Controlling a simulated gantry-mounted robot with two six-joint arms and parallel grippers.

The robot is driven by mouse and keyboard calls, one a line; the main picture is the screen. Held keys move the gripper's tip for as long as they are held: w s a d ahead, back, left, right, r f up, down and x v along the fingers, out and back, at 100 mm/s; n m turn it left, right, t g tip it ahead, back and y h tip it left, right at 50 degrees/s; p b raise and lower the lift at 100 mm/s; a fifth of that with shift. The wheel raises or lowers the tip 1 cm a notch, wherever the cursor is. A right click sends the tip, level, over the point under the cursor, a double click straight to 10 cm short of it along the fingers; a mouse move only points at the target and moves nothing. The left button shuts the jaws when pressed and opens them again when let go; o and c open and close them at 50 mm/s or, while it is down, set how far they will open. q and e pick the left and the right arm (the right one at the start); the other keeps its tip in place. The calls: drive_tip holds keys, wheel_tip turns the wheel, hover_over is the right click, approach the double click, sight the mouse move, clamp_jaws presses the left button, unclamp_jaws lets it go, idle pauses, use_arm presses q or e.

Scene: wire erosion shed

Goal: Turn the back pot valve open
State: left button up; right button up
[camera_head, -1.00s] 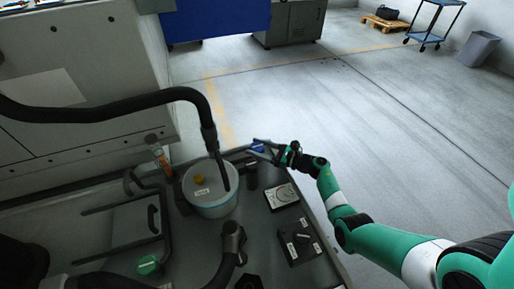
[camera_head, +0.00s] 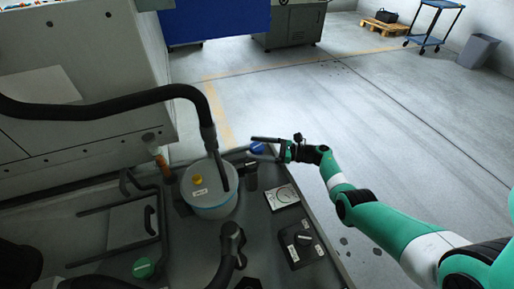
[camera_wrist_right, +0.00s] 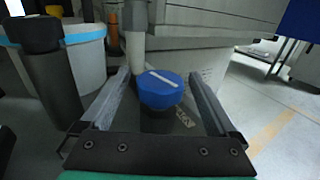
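A round blue valve knob (camera_head: 257,148) with a white line on its top stands at the far edge of the dark bench, behind the pot (camera_head: 209,196). The knob shows large in the right wrist view (camera_wrist_right: 160,90), its white line slanted. My right gripper (camera_head: 253,146) is open, with one finger on each side of the knob. In the right wrist view a gap shows between each finger and the knob, so neither seems to touch it. My left gripper is not in view.
A black hose (camera_head: 100,103) runs into the pot beside its yellow cap (camera_head: 197,180). A gauge plate (camera_head: 282,196), a black rotary switch (camera_head: 301,243) and a green knob (camera_head: 144,268) sit on the bench.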

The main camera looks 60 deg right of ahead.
drive_tip(key=shift+s, duration=0.1)
drive_tip(key=shift+s+d+r, duration=0.1)
drive_tip(key=shift+s+d, duration=0.05)
drive_tip(key=shift+s, duration=0.2)
drive_tip(key=p+v, duration=0.2)
drive_tip(key=v, duration=0.8)
drive_tip(key=shift+s, duration=0.35)
